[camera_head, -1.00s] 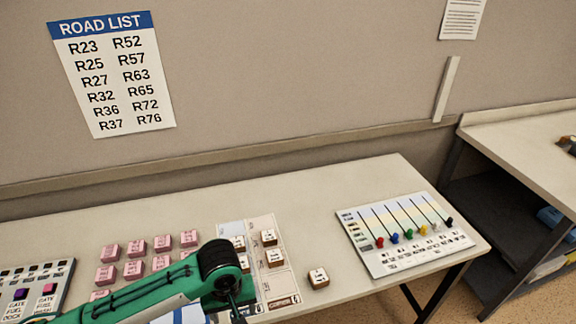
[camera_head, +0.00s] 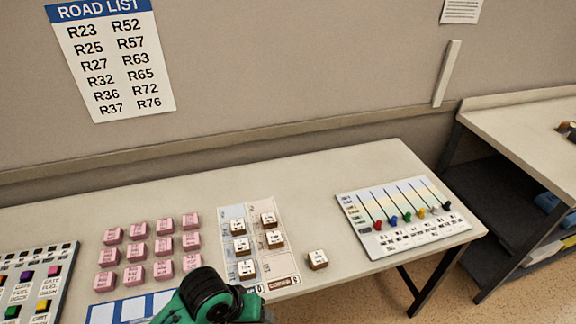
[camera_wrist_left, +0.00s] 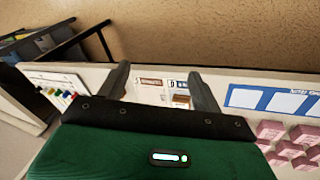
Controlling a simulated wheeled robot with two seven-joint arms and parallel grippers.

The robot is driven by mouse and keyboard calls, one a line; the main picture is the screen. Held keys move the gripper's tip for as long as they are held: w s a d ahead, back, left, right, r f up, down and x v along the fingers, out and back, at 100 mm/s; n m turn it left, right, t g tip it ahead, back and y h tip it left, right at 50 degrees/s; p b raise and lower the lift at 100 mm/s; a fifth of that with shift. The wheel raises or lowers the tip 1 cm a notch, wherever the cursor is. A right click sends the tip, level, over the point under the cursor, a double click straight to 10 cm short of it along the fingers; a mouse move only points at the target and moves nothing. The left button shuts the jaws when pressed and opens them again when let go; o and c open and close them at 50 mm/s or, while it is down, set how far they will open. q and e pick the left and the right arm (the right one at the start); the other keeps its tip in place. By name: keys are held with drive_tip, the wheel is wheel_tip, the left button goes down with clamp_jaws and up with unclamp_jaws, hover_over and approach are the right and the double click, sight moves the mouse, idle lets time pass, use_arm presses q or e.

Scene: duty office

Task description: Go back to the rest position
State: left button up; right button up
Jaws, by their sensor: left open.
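My left arm, green with a black joint, comes in at the bottom of the head view; its fingers are out of that frame. In the left wrist view my left gripper (camera_wrist_left: 160,88) is open, its two fingers apart with nothing between them. Beyond the fingers lie the table (camera_head: 330,180) and part of a printed card (camera_wrist_left: 150,92). My right gripper is in neither view.
The table holds pink blocks (camera_head: 137,252), a card (camera_head: 265,265) with several white-topped blocks, one loose block (camera_head: 318,260), a slider board (camera_head: 405,220), a button panel (camera_head: 35,275) and a blue-white strip (camera_head: 130,308). A second table (camera_head: 530,140) stands right.

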use_arm(q)
drive_tip(key=s+a+f+m+t+y, duration=0.2)
drive_tip(key=s+a+f+y, duration=0.1)
drive_tip(key=s+a, duration=1)
wheel_tip(320, 180, down, 30)
drive_tip(key=w+a+g, duration=0.2)
drive_tip(key=s+a+f+g, duration=0.1)
drive_tip(key=s+a+f, duration=0.2)
drive_tip(key=s+f, duration=1.6)
drive_tip(key=shift+s+f, duration=0.25)
drive_tip(key=shift+f, duration=0.45)
